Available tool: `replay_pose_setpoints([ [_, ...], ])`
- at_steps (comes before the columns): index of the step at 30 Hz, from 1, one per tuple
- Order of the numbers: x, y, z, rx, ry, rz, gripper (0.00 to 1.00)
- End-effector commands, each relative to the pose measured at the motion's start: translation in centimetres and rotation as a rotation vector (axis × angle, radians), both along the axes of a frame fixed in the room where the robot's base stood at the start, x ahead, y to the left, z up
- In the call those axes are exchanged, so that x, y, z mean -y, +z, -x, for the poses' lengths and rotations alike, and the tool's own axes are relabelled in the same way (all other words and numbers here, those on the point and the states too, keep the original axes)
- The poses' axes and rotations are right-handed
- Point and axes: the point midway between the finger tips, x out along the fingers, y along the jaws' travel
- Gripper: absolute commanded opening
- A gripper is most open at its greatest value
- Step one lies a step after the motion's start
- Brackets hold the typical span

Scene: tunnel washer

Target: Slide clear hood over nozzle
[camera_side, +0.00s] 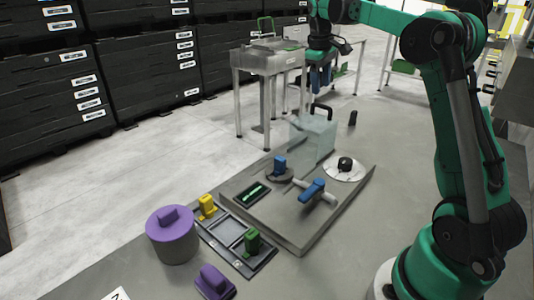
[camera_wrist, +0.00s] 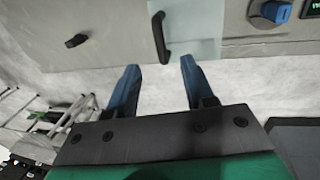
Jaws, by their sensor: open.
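The clear hood (camera_side: 312,141) is a see-through box with a black bar handle (camera_side: 321,109) on top. It stands at the far edge of the grey raised plate. In the wrist view the hood (camera_wrist: 198,30) and its handle (camera_wrist: 160,38) lie just beyond my fingertips. My gripper (camera_side: 319,90) is above the handle, its blue fingers pointing down. In the wrist view my gripper (camera_wrist: 160,64) is open and empty, with the handle in line with the gap. I cannot tell for sure which part is the nozzle; a black fitting (camera_side: 345,164) sits on a white disc beside the hood.
The plate (camera_side: 300,236) also carries a blue-handled pipe valve (camera_side: 313,190), a blue knob (camera_side: 280,166) and a green display (camera_side: 252,192). A small black knob (camera_side: 352,118) stands behind the hood. A purple-lidded cylinder (camera_side: 172,236) and a tray (camera_side: 234,243) are at the front.

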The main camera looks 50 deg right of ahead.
Motion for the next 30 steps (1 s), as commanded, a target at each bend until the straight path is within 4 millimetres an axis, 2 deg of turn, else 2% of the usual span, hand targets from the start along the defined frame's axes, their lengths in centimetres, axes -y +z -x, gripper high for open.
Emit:
replay_pose_setpoints([
  [10,0.8,-4.1,0.0,0.001,-0.002,0.001,0.47],
  [21,0.9,-4.8,0.0,0.002,-0.001,0.001,0.47],
  [26,0.9,-4.8,0.0,0.002,-0.001,0.001,0.02],
  [30,0.9,-4.8,0.0,0.002,-0.001,0.001,0.0],
])
